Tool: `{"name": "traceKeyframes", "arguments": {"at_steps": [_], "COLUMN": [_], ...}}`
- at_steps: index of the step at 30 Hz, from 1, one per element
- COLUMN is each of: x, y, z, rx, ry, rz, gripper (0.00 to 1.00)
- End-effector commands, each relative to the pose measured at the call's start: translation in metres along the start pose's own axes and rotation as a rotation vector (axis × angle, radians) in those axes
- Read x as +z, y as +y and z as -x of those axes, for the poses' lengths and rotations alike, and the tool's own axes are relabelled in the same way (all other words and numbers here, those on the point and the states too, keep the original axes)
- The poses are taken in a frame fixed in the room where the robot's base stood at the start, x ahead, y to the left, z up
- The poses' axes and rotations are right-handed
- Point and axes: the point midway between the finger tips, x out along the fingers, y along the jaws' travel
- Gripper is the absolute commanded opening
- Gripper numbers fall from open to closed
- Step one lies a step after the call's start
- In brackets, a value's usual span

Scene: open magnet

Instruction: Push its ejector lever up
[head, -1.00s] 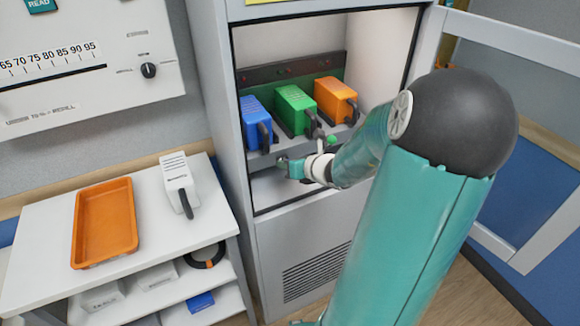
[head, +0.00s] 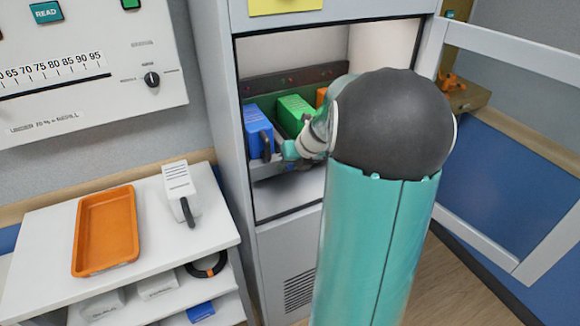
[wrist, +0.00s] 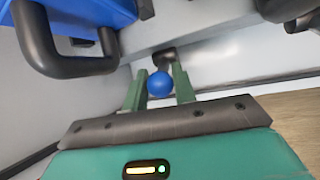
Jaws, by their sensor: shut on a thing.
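The blue module (head: 257,130), with a dark handle, sits leftmost in the open cabinet. Its corner and handle (wrist: 70,60) show at the upper left in the wrist view. My gripper (head: 288,150) is at the front of the shelf, just right of the blue module. In the wrist view, my gripper's green fingers (wrist: 159,90) are closed around a blue ball knob (wrist: 160,84) on the ejector lever. A dark piece (wrist: 164,58) shows just beyond the knob. The lever's shaft is mostly hidden.
The green module (head: 294,112) and the orange module (head: 321,97) stand to the right, partly behind my arm. A white module (head: 178,180) and an orange tray (head: 106,230) lie on the side table. The cabinet door (head: 510,60) stands open at right.

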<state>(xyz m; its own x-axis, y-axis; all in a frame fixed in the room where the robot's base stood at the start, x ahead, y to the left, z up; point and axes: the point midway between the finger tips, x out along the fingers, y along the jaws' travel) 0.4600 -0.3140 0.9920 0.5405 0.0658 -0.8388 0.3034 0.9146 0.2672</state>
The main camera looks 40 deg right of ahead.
Motion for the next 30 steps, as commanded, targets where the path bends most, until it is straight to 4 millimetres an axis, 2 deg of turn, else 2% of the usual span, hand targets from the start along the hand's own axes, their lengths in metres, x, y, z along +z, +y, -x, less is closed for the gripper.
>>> {"name": "traceKeyframes", "arguments": {"at_steps": [21,22,24,25,30], "x": [0.0046,0.0046,0.0045,0.0044,0.0039], "y": [0.0013,0.0014,0.0014,0.0013,0.0010], "z": [-0.0002,-0.0002,-0.0002,-0.0002,-0.0001], "rx": [-0.009,-0.009,-0.009,-0.009,-0.009], "ry": [0.058,0.058,0.058,0.058,0.059], "rz": [-0.014,-0.014,-0.014,-0.014,-0.014], "gripper": [0.04,0.29,0.43,0.46,0.46]}}
